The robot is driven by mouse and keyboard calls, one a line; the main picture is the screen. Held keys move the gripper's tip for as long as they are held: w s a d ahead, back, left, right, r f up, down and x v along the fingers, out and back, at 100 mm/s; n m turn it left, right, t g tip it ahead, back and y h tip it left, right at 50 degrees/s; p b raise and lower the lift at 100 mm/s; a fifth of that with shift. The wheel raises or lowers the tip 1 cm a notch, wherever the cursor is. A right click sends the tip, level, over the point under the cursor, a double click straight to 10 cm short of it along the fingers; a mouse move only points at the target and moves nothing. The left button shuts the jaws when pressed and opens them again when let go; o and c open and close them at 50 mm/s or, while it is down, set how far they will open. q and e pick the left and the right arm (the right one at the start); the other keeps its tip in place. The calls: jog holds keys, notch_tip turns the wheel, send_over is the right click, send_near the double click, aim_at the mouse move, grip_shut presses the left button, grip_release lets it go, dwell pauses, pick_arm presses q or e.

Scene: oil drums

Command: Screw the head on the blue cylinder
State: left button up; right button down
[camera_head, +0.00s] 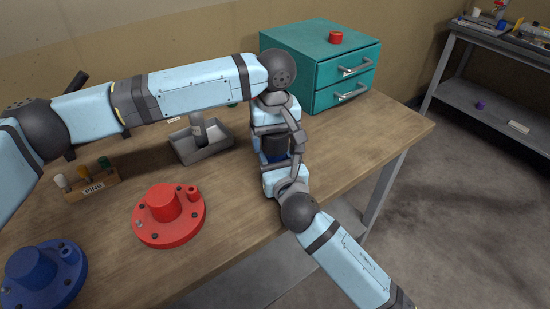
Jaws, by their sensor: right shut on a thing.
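The blue cylinder (271,158) shows as a small dark blue patch between my two grippers, near the right part of the workbench. A dark grey round part (276,144), possibly the head, sits just above it; I cannot tell whether the two are joined. My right gripper (277,160) comes up from the lower right and is shut at the blue cylinder. My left gripper (278,136) reaches down from above, its fingers around the dark part; its grip is hidden. Much of both parts is covered by the fingers.
A teal drawer cabinet (318,66) with a red cap (336,37) stands behind. A grey tray (203,151), a pin rack (92,186), a red flanged part (168,220) and a blue flanged part (40,278) are to the left. The bench (370,150) is clear at right.

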pick_arm(q)
jog(key=c, duration=0.7)
jog(key=m, duration=0.3)
jog(key=shift+m, duration=0.3)
jog(key=m, duration=1.7)
jog(key=o, duration=1)
